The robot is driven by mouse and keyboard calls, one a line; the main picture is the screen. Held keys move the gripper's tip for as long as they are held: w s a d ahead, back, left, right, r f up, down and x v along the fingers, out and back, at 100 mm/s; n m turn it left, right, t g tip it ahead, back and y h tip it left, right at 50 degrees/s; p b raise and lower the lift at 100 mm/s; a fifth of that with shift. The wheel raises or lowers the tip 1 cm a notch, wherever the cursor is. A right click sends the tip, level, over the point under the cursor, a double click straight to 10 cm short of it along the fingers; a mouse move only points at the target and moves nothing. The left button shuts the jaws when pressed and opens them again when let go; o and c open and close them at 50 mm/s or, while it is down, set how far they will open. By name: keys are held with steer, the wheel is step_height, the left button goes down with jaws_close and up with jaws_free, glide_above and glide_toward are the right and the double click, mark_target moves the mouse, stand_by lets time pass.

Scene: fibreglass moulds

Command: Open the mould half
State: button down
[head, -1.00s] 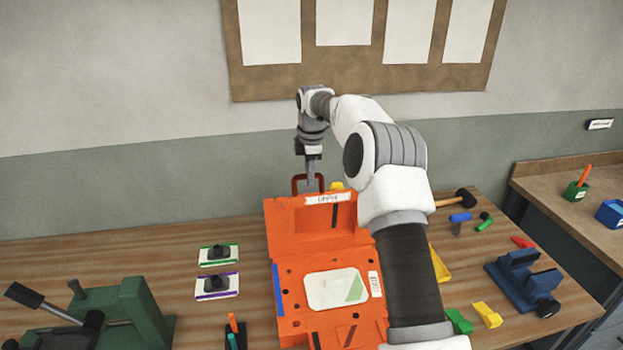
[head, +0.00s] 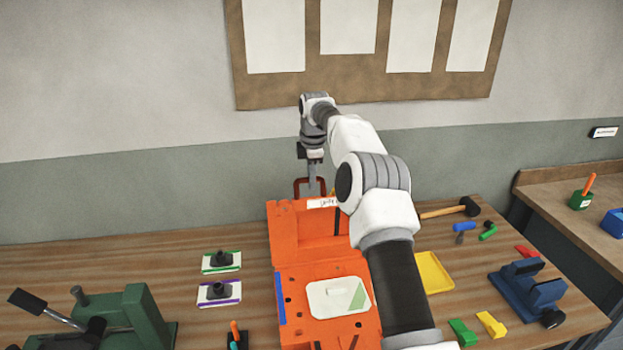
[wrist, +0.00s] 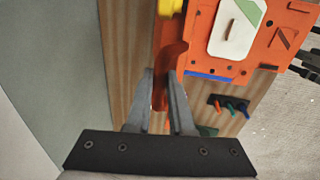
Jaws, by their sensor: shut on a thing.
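The orange mould stands on the wooden bench. Its lower half (head: 306,272) lies flat, with a white panel bearing a green patch on its face. Its upper half (head: 287,219) is swung up and stands raised at the back edge, with a white label on its top, partly hidden by my arm. A red handle (head: 298,188) sticks up from the upper half. My gripper (head: 315,187) is shut on this handle from above. In the wrist view, the two fingers close around the red handle (wrist: 160,92), and the lower half (wrist: 202,58) shows beyond.
Two small plates with dark knobs, one green-edged (head: 221,268) and one purple-edged (head: 205,299), lie left of the mould. A green clamp (head: 136,312) is front left. A yellow tray (head: 433,272), mallet (head: 465,207) and blue vice (head: 520,283) are right. The wall is close behind.

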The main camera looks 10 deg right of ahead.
steer(key=c, duration=0.8)
jaws_free()
steer(key=shift+w+f, duration=0.1)
step_height(320, 180, up, 12)
steer(key=s, duration=0.2)
steer(key=shift+s, duration=0.15)
steer(key=shift+f, duration=0.1)
